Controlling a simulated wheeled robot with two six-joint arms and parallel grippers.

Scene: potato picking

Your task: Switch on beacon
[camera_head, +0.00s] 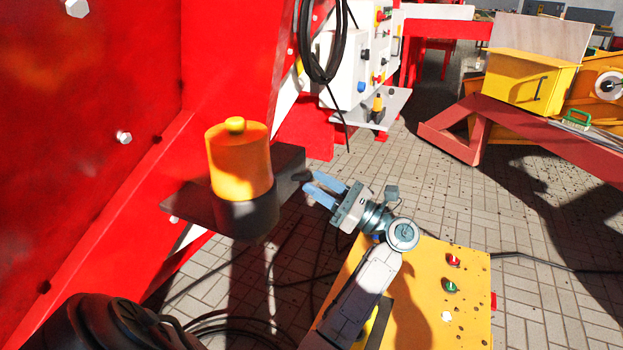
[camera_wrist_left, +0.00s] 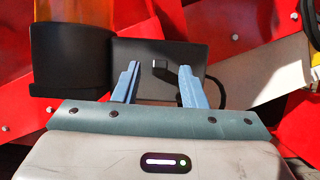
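The beacon (camera_head: 240,165) is an orange cylinder with a small knob on top, upright on a black round base. It stands on a dark bracket at the red machine's side. A black box (camera_head: 287,165) is beside it, on its right. In the left wrist view the box (camera_wrist_left: 190,52) carries a small black switch (camera_wrist_left: 160,68), and the beacon's base (camera_wrist_left: 72,58) is to its left. My left gripper (camera_head: 311,181) is open, its blue fingers pointing at the box. In the wrist view the switch appears between the fingertips (camera_wrist_left: 160,72); contact cannot be told. My right gripper is out of view.
A red machine wall (camera_head: 90,110) with bolts fills the left. A yellow panel (camera_head: 425,290) with red and green buttons lies below my left arm. Black cables (camera_head: 322,50) hang near a white control box (camera_head: 350,65). Paved floor (camera_head: 530,220) is open at right.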

